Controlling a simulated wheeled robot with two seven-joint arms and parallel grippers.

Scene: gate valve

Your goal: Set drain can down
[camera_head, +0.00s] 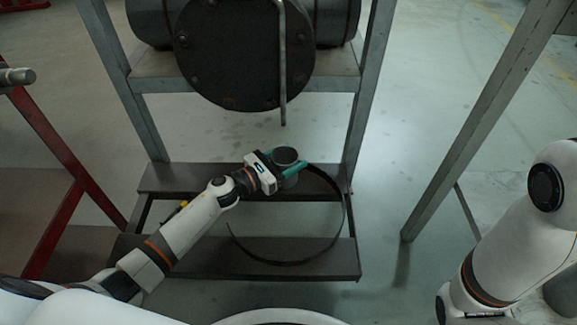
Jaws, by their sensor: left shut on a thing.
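The drain can (285,156) is a small grey round can in the middle of the view. My left gripper (289,172) comes in from the left and is shut on it, with green fingers on either side. The can is above or at the far dark shelf board, inside the lower frame; I cannot tell whether its base touches the board. The can's lower part is hidden by the fingers. My right arm shows at the right edge, but its gripper is not in view.
A large dark valve flange (243,52) with a hanging grey bar (283,75) is above the can. A thin dark hoop (343,215) spans the two boards. The near board (310,262) is mostly bare. Grey frame posts stand both sides; a red frame (55,225) is left.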

